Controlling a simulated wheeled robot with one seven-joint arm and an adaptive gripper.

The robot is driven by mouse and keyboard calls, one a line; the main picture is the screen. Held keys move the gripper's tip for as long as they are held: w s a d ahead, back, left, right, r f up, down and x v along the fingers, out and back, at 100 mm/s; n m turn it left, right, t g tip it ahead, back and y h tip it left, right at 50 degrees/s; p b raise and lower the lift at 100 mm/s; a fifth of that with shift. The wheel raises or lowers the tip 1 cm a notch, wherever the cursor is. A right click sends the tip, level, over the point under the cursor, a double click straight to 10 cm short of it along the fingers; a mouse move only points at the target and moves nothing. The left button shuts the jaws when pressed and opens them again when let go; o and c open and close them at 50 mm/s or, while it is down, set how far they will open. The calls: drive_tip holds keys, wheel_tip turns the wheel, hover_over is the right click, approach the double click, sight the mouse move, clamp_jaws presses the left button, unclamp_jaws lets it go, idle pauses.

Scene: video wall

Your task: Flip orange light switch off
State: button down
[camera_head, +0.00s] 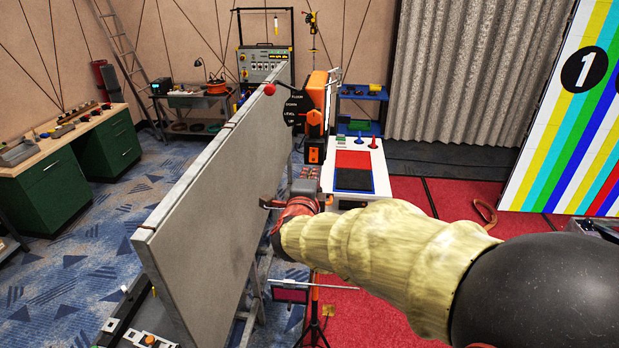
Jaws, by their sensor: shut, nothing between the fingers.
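My arm, in a yellowish sleeve, reaches in from the lower right. My gripper (267,204) is small in the head view, at the red wrist, and shut with nothing in it. It is close to the face of the large grey panel (200,200); I cannot tell whether it touches. No orange light switch can be clearly made out. An orange upright unit (317,88) with an orange knob-like part (314,118) stands behind my gripper, and a smaller orange box (313,155) is below it. I cannot tell whether either holds the switch, or its position.
A white table (383,182) with a red and black pad stands behind my wrist. A black dial board (290,108) with a red ball is near the panel's far end. Green cabinets (105,150) stand left, a striped wall (570,120) right.

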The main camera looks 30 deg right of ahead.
sight(315, 158)
drive_tip(key=p+x, duration=0.2)
drive_tip(key=x, duration=0.6)
drive_tip(key=shift+w+d, duration=0.15)
drive_tip(key=shift+w, duration=0.05)
drive_tip(key=shift+f, duration=0.1)
